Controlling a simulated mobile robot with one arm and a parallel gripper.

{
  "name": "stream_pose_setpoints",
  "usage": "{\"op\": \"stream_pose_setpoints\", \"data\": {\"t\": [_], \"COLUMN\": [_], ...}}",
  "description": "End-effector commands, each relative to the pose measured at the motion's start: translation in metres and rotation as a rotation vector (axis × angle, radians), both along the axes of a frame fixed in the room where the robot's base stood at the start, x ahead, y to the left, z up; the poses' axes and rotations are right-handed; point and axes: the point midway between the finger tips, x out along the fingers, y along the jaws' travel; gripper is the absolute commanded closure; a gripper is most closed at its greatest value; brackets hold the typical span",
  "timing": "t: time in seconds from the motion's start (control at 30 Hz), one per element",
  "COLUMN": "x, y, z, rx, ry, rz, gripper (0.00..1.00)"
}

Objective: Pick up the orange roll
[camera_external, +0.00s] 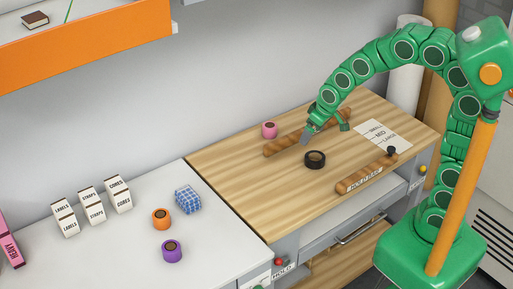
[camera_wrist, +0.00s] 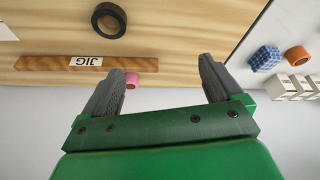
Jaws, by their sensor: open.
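The orange roll (camera_external: 161,218) stands on the white surface at the left, just in front of the blue checked block (camera_external: 188,199) and behind a purple roll (camera_external: 172,251). The orange roll also shows at the right of the wrist view (camera_wrist: 297,55), beside the blue block. My gripper (camera_external: 325,130) is over the wooden worktop, well to the right of the orange roll. In the wrist view my gripper (camera_wrist: 160,75) has its two grey fingers wide apart with nothing held between them.
A pink roll (camera_external: 269,130), a black roll (camera_external: 315,159) and wooden bars (camera_external: 367,174) are on the wooden worktop (camera_external: 235,165) near my gripper. White labelled boxes (camera_external: 92,207) stand left of the orange roll. An orange shelf (camera_external: 85,48) hangs above at the left.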

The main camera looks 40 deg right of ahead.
Motion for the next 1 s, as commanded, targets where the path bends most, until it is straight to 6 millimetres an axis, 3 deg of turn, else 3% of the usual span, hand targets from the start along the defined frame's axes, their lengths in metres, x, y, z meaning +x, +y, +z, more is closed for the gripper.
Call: {"op": "stream_pose_setpoints", "data": {"t": [0.2, 0.5, 0.7, 1.0], "x": [0.047, 0.094, 0.116, 0.126], "y": [0.058, 0.144, 0.208, 0.304], "z": [-0.019, -0.047, -0.066, -0.102], "rx": [0.029, 0.083, 0.131, 0.212], "ry": [-0.103, -0.238, -0.334, -0.456], "rz": [0.071, 0.166, 0.232, 0.331], "gripper": [0.07, 0.07, 0.07, 0.07]}}
